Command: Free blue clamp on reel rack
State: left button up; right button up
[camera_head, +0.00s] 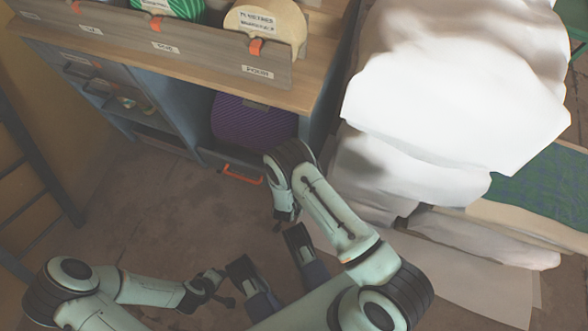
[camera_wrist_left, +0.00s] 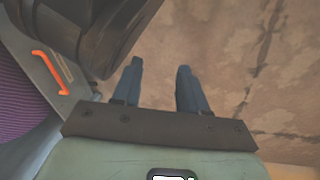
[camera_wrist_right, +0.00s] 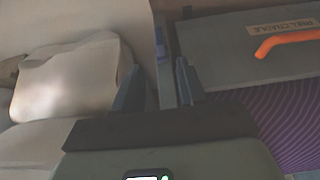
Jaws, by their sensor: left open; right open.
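The reel rack (camera_head: 170,45) is a grey rail on the wooden bench top at the upper left of the head view. Orange clips sit along it, one (camera_head: 256,46) in front of a cream reel (camera_head: 270,22) and another near a green striped reel (camera_head: 178,6).
A purple ribbed bundle (camera_head: 250,122) sits in the bench's open bay, above a drawer with an orange handle (camera_head: 242,175). White draped cloth (camera_head: 450,90) fills the right side. A ladder-like frame (camera_head: 35,150) stands at the left. The floor (camera_head: 150,215) between is clear.

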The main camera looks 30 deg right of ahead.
jog(key=b+x, duration=0.3)
jog(key=x, duration=0.6)
jog(key=shift+d+f, duration=0.1)
jog(key=shift+f, duration=0.2)
pick_arm(q)
jog(key=s+a+f+g, duration=0.1)
jog(key=s+f+g, duration=0.1)
jog(key=s+f, duration=0.2)
jog(key=s, duration=0.3)
jog(key=shift+s+f+n+g+b, duration=0.3)
jog(key=shift+s+f+g, duration=0.1)
pick_arm(e)
jog(key=shift+w+d+f, duration=0.1)
jog(key=shift+w+f, duration=0.05)
jog(key=shift+f, duration=0.25)
grip_shut()
